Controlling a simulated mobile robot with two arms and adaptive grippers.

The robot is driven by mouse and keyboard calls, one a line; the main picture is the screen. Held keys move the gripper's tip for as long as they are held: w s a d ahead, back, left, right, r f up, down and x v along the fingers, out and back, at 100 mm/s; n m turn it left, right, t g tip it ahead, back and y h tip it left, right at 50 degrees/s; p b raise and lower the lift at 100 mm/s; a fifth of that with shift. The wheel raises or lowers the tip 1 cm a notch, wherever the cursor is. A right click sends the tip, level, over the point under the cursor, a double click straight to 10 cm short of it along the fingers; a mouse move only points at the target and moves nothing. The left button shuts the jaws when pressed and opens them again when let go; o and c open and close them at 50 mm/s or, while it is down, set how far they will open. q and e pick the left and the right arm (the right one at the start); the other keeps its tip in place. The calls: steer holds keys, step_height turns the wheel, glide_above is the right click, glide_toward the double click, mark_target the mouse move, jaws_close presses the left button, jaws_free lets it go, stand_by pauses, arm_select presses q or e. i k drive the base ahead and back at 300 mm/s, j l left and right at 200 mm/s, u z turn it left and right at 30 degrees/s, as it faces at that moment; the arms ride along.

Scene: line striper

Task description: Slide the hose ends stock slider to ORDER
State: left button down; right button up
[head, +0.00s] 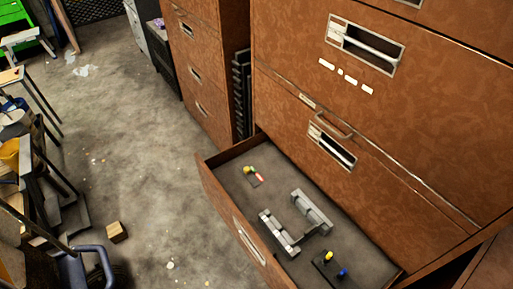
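No stock slider or ORDER marking can be read for certain. A brown cabinet (385,140) fills the right side, and its low drawer (222,200) is pulled open. Inside the drawer lie two grey metal blocks (312,208), side by side with a thin piece near them. A small dark plate with green, yellow and red bits (253,175) lies at the drawer's far end. Another dark plate with a yellow and a blue knob (329,268) lies at its near end. Which of these is the hose ends slider, I cannot tell. Neither gripper is in view.
Closed drawers with recessed metal handles (366,45) are above the open one. A second brown cabinet (195,65) stands behind. Clutter with a blue tubular frame (92,252) is at left. A wooden block (117,232) lies on the otherwise mostly clear concrete floor (130,150).

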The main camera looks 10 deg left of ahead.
mark_target(247, 170)
steer(key=i+j+z, duration=0.3)
steer(key=j, duration=0.15)
steer(key=i+j+z, duration=0.15)
steer(key=j+z, duration=0.15)
steer(key=j, duration=0.2)
steer(key=i+j+z, duration=0.25)
steer(key=j, duration=0.3)
steer(key=j+z, duration=0.3)
steer(key=j, duration=0.25)
steer(key=j+z, duration=0.3)
steer(key=j, duration=0.3)
steer(key=j+z, duration=0.3)
steer(key=j, duration=0.25)
steer(key=j+z, duration=0.3)
steer(key=j, duration=0.25)
